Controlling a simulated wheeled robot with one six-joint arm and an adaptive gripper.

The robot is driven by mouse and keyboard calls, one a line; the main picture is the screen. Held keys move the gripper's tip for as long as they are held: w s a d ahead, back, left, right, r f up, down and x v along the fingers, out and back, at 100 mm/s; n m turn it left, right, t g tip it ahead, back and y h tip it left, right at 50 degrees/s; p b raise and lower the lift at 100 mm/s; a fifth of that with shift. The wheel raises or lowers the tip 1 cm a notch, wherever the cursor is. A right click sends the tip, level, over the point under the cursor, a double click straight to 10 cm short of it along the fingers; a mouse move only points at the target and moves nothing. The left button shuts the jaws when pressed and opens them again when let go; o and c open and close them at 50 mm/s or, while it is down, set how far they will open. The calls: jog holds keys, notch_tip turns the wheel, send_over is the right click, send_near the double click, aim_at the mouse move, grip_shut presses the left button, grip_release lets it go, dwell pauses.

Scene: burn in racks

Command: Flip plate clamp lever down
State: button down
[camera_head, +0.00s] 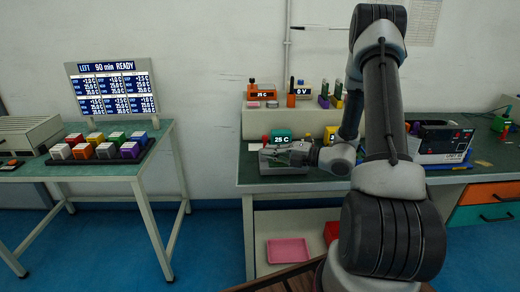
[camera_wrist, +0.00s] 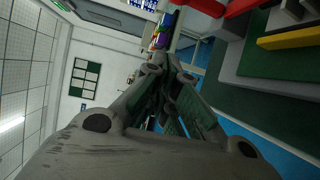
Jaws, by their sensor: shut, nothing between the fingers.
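My gripper (camera_head: 276,153) is at the left rack station on the green bench, with its fingers pointing left, in front of the small 25 C display (camera_head: 281,139). In the wrist view its fingers (camera_wrist: 160,62) come together and hold nothing. A grey plate (camera_head: 284,168) lies just below the gripper. A red bar (camera_wrist: 238,8) and a yellow bar (camera_wrist: 290,38) show at the upper right of the wrist view, apart from the fingers. I cannot tell which part is the clamp lever, or its position; my gripper and arm cover much of the station.
A black instrument (camera_head: 442,138) stands on the bench at the right. A separate table at the left holds a tray of coloured blocks (camera_head: 106,145) below a status screen (camera_head: 113,90). Blue floor separates the tables.

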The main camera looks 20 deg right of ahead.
jog(key=shift+f+v, duration=0.2)
jog(key=shift+v, duration=0.8)
jog(key=shift+f+v, duration=0.25)
jog(key=shift+v, duration=0.75)
jog(key=s+a+f+n+g+y, duration=0.1)
jog(key=s+a+f+n+g, duration=0.15)
jog(key=s+n+g, duration=0.6)
jog(key=s+d+r+n+g+h, duration=0.1)
jog(key=s+r+n+g+h, duration=0.25)
jog(key=s+n, duration=1.1)
jog(key=s+d+r+n+h, duration=0.3)
jog(key=d+r+n+h, duration=0.45)
jog(key=n, duration=0.95)
jog(key=a+r+n+t+h, duration=0.1)
jog(key=a+r+n+t, duration=0.1)
jog(key=r, duration=0.4)
jog(key=a+r+n+t+h, duration=0.1)
jog(key=a+r+n+t, duration=0.1)
jog(key=r, duration=0.4)
jog(key=shift+s+t, duration=0.3)
